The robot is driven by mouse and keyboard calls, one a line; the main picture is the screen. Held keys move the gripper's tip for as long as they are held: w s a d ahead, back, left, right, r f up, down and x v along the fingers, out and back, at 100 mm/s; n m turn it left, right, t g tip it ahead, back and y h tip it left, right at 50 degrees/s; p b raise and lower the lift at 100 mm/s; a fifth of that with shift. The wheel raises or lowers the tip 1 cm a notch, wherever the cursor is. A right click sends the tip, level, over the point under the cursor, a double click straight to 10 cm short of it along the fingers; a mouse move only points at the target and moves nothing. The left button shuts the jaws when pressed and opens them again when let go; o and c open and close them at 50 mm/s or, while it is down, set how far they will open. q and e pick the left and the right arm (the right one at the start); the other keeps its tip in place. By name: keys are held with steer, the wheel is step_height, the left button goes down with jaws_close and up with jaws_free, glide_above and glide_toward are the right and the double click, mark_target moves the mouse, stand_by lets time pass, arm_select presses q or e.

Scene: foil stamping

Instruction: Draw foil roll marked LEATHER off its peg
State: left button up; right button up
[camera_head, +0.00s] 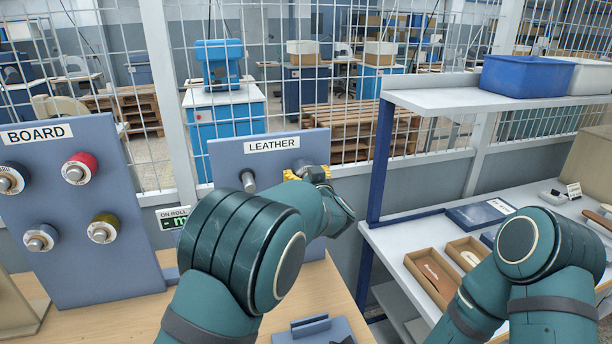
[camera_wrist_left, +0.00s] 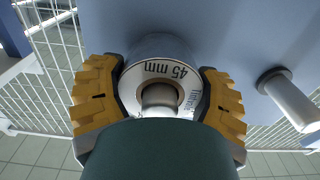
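The blue-grey panel labelled LEATHER (camera_head: 225,160) stands at the back centre. My left gripper (camera_head: 305,174) is at its right side, mostly hidden behind my own arm; only yellow finger parts show. In the left wrist view, the foil roll (camera_wrist_left: 158,76) has a pale end face reading "45 mm", upside down, and sits around its peg (camera_wrist_left: 160,96). The yellow fingers of my left gripper (camera_wrist_left: 160,100) lie on both sides of it, their dark pads against its rim. A bare peg (camera_head: 248,181) stands to the left; it also shows in the wrist view (camera_wrist_left: 288,98). My right gripper is out of view.
A panel labelled BOARD (camera_head: 75,160) with several rolls on pegs stands at the left. A small dark blue stand (camera_head: 315,330) is on the wooden table near the front. A white shelf unit (camera_head: 395,240) with boxes is at the right. Wire mesh runs behind.

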arm_select(q)
steer(key=shift+r, duration=0.15)
steer(key=shift+v, duration=4.5)
steer(key=s+a+f+m+h+b, duration=0.1)
steer(key=s+a+f+h+b, duration=0.1)
steer(key=a+f, duration=0.5)
steer(key=s+a+f+m+h+b, duration=0.2)
steer(key=s+a+f, duration=0.3)
steer(key=a+f, duration=0.3)
steer(key=a+h+b, duration=0.1)
steer(key=a, duration=0.3)
steer(key=shift+s+a+f+m+t+h, duration=0.25)
steer(key=shift+a+f+m+t+h, duration=0.05)
steer(key=shift+t, duration=0.1)
